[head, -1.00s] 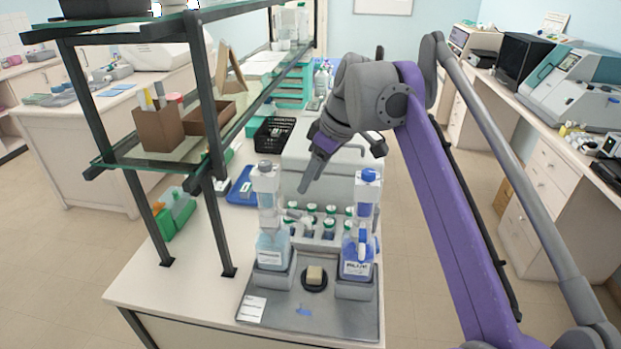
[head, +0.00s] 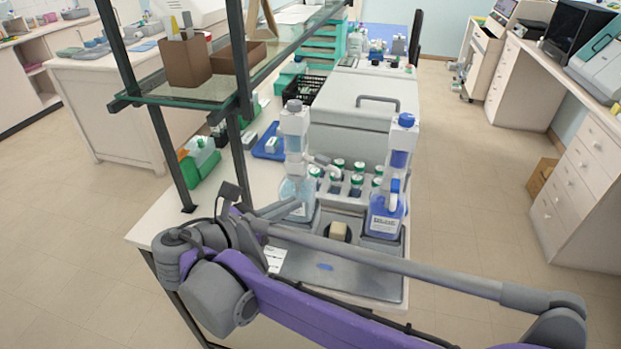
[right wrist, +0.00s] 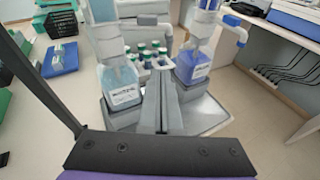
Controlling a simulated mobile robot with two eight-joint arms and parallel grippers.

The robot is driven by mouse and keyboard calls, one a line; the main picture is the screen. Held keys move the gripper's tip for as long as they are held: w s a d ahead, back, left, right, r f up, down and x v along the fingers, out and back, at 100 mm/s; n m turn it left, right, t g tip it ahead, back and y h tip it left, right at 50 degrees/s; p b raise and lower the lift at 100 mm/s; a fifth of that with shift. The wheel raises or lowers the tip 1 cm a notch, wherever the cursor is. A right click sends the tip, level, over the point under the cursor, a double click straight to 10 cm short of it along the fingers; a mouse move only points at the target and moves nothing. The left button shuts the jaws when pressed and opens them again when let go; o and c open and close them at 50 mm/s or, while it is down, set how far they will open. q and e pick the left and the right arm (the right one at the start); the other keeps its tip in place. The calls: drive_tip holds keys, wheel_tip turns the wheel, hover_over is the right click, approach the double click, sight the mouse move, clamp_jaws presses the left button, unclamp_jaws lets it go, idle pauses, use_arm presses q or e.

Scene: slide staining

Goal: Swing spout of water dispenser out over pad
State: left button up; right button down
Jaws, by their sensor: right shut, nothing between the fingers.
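The water dispenser, a bottle of pale blue liquid with a grey cap (head: 297,190), stands at the left of the grey tray. In the right wrist view the bottle (right wrist: 120,85) is left of my fingers. Its pale spout (head: 322,163) reaches to the right near the vials, not over the pad. The pad (head: 339,231), a small beige block on a dark round base, lies between the two bottles; my fingers hide it in the wrist view. My right gripper (head: 297,206) is shut and empty, low in front of the water bottle; its fingers (right wrist: 161,68) point forward. Whether they touch the bottle is unclear. My left gripper is out of view.
A blue-capped bottle of dark blue liquid (head: 385,212) stands on the tray's right. Several green-capped vials (head: 356,182) stand in a rack behind. A shelf post (head: 241,150) rises at the left. The grey tray's front (head: 350,278) is mostly bare.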

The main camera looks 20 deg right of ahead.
drive_tip(key=s+a+r+n+t+h, duration=0.2)
drive_tip(key=a+t, duration=0.1)
drive_tip(key=a, duration=0.2)
approach(320, 162)
drive_tip(key=p+x, duration=0.1)
drive_tip(key=x, duration=0.6)
drive_tip(key=shift+a, duration=0.1)
